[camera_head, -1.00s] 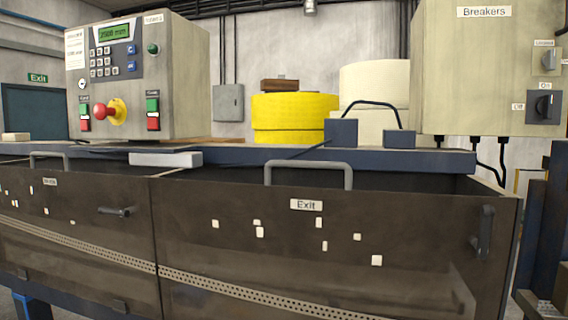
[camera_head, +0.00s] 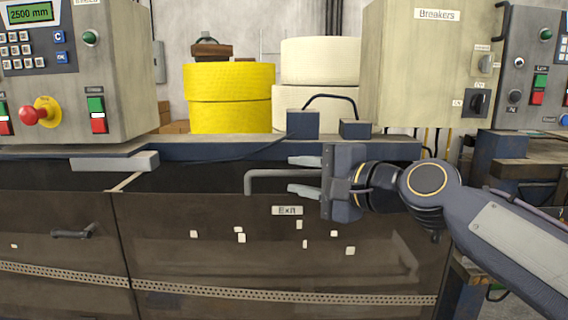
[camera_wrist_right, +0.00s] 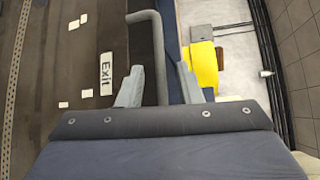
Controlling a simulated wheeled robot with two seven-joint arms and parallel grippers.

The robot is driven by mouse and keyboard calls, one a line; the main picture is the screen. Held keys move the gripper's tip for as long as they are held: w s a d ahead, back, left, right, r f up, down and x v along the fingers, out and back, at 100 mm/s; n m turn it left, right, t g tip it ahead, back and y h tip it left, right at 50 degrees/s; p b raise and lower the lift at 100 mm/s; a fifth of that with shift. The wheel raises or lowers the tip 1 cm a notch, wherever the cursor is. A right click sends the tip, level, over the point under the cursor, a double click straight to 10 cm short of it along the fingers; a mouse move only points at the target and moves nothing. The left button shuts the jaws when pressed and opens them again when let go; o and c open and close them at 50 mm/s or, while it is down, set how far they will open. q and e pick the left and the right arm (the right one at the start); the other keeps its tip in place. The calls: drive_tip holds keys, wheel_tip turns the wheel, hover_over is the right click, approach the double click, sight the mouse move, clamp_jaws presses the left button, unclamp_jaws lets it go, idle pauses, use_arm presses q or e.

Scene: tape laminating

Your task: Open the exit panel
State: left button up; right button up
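The exit panel (camera_head: 205,262) is a dark, see-through sheet with an "Exit" label (camera_head: 287,210) and several small white patches. It appears closed. The grey bar handle (camera_head: 262,174) is at its top edge. My right gripper (camera_head: 290,175) comes in from the right, open, with its two fingers at the handle, one above and one below it. In the right wrist view the handle (camera_wrist_right: 157,45) runs between the spread fingers (camera_wrist_right: 158,75), with gaps visible. My arm hides the panel's upper right part. My left gripper is out of view.
Another dark panel (camera_head: 60,270) with a small handle (camera_head: 75,232) adjoins on the left. A blue beam (camera_head: 225,148) runs above the panels. A keypad control box (camera_head: 115,70), yellow roll (camera_head: 230,95), white roll (camera_head: 320,62) and breakers box (camera_head: 420,65) stand behind.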

sight(292, 174)
drive_tip(key=shift+p+x, duration=0.5)
drive_tip(key=shift+x, duration=1.2)
drive_tip(key=shift+c, duration=0.2)
clamp_jaws()
